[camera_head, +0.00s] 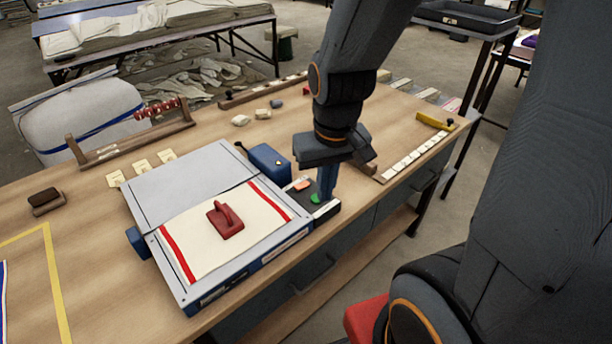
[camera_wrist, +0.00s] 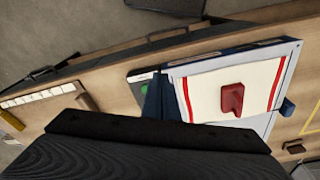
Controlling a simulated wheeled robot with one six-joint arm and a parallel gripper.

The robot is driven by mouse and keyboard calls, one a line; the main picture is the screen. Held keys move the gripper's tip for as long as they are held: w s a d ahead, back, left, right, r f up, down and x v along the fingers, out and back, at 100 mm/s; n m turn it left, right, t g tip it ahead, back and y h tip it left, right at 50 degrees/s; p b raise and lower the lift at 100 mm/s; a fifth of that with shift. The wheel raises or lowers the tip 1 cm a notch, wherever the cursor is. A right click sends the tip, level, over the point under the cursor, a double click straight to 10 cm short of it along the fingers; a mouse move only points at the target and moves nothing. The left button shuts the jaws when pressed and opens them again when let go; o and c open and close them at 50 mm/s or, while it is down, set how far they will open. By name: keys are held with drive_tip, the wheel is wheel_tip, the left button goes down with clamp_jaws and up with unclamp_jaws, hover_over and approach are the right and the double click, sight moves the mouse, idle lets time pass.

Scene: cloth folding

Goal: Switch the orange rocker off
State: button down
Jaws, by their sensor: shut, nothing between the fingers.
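The orange rocker (camera_head: 302,185) sits on a small dark control panel (camera_head: 328,211) at the right end of the folding press. A green button (camera_head: 315,198) is on the same panel, nearer the front edge. My gripper (camera_head: 324,197) is shut and empty, pointing down over the panel. Its blue fingertips are right beside the green button and to the right of the orange rocker; I cannot tell whether they touch the panel. In the wrist view my fingers (camera_wrist: 157,98) stand next to the green button (camera_wrist: 146,88), and the orange rocker is hidden.
The press (camera_head: 180,175) holds a cream cloth with red stripes (camera_head: 185,236) and a red handled block (camera_head: 226,220). A blue box (camera_head: 269,162) stands behind the panel, close to the rocker. A wooden rail (camera_head: 412,160) with white tiles lies to the right.

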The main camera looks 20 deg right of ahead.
drive_tip(key=w+d+m+g+y+b, duration=0.1)
drive_tip(key=w+d+m+g+b, duration=0.1)
drive_tip(key=w+m, duration=0.95)
wheel_tip(320, 180, up, 2)
drive_tip(key=m+y+b, duration=0.2)
drive_tip(key=m, duration=1.6)
hover_over(301, 188)
drive_tip(key=w+d, duration=0.2)
drive_tip(key=d, duration=0.3)
drive_tip(key=shift+w+d+r+m+g+y, duration=0.15)
drive_tip(key=shift+m+g, duration=0.1)
drive_tip(key=shift+m, duration=0.25)
drive_tip(key=shift+w+r+m+g+y, duration=0.15)
drive_tip(key=shift+m+g, duration=0.1)
drive_tip(key=shift+m, duration=0.2)
drive_tip(key=shift+f, duration=0.1)
drive_tip(key=p+x, duration=0.3)
drive_tip(key=x, duration=1.1)
drive_tip(key=shift+p, duration=0.4)
